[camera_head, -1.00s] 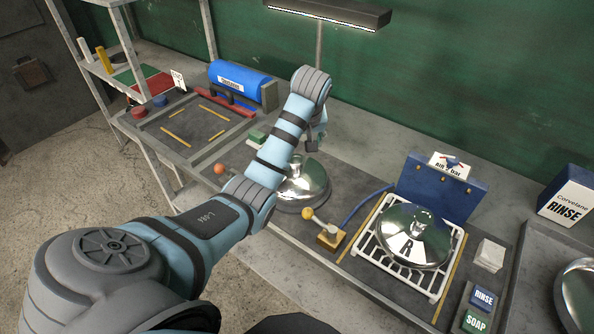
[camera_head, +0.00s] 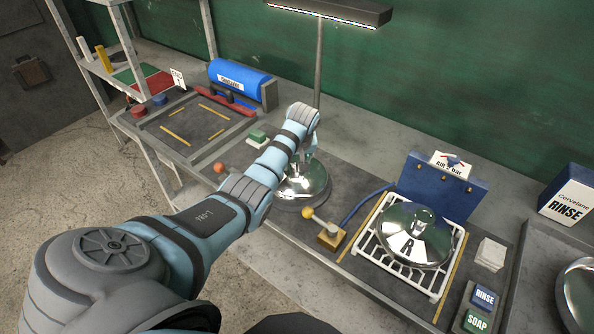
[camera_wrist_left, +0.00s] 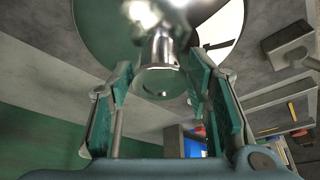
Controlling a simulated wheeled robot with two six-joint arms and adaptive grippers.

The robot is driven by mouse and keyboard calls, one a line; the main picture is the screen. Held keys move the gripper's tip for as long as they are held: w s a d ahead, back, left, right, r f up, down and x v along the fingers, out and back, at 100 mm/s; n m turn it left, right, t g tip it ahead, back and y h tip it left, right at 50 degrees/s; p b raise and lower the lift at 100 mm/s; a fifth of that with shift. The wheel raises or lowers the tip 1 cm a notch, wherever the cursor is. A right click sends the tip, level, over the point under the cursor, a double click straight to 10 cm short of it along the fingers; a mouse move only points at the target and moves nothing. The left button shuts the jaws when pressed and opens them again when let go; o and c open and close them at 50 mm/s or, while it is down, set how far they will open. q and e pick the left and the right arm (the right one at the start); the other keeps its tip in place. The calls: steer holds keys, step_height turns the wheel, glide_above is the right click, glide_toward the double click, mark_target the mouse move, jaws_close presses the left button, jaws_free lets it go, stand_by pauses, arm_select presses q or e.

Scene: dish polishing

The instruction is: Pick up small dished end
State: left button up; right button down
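A shiny steel dished end (camera_head: 300,190) rests on the dark bench mat, partly hidden by my left arm. My left gripper (camera_head: 311,150) points down over it, mostly hidden behind my own wrist. In the left wrist view, a shiny cylindrical knob (camera_wrist_left: 158,72) stands between the two fingers of the open left gripper (camera_wrist_left: 160,80). A gap shows on both sides of the knob. A second domed dished end (camera_head: 412,237), marked with a letter, sits on a white wire rack (camera_head: 372,252). My right gripper is out of view.
A yellow-knobbed lever on a wooden block (camera_head: 330,237) and a blue hose (camera_head: 365,205) lie close right of the dome. A lamp post (camera_head: 319,65) rises behind. A blue box (camera_head: 440,190) stands behind the rack.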

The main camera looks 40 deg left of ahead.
arm_select(q)
jaws_close()
steer(key=shift+r, duration=0.1)
steer(key=shift+w+r, duration=0.1)
